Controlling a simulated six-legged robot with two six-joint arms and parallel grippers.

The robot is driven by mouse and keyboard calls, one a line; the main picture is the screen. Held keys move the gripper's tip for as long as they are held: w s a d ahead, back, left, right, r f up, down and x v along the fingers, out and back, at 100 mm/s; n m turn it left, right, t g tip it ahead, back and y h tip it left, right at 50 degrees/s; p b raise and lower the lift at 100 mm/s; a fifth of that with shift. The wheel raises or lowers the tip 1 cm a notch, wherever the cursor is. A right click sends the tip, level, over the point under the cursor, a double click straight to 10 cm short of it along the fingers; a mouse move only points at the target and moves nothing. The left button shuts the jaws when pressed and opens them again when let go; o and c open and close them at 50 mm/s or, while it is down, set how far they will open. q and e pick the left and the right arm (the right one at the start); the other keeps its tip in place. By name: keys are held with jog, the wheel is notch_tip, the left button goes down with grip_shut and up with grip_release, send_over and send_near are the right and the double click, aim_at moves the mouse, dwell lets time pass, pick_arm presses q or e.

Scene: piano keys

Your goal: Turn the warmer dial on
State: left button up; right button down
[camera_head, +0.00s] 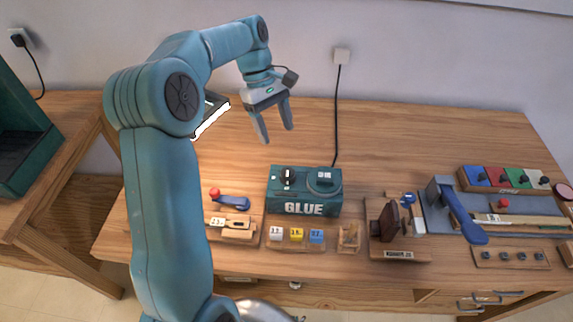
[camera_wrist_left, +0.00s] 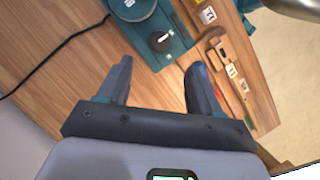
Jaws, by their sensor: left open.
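The glue warmer (camera_head: 305,191) is a dark green box marked GLUE, standing on the wooden bench. On its top left is a black dial (camera_head: 288,175) with a white pointer line; a round plate or lid (camera_head: 324,179) is at its top right. In the left wrist view the dial (camera_wrist_left: 160,41) lies beyond the fingertips, near the middle. My left gripper (camera_head: 277,135) is open and empty, above and behind the warmer, with its fingers pointing down. It touches nothing. It also shows in the left wrist view (camera_wrist_left: 162,75). My right gripper is out of view.
A black cord runs from the warmer to a wall outlet (camera_head: 342,56). In front lie numbered blocks (camera_head: 296,235) and a wooden tray with a blue-handled tool (camera_head: 232,202). Several tools and coloured boxes (camera_head: 505,179) fill the right side. The back of the bench is clear.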

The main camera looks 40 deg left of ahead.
aim_at(288, 171)
pick_arm(q)
jog(key=x, duration=1)
jog(key=shift+f, duration=0.9)
jog(key=shift+d+r, duration=0.1)
jog(key=shift+d, duration=0.1)
jog(key=shift+a, duration=0.1)
jog(key=c, duration=1.1)
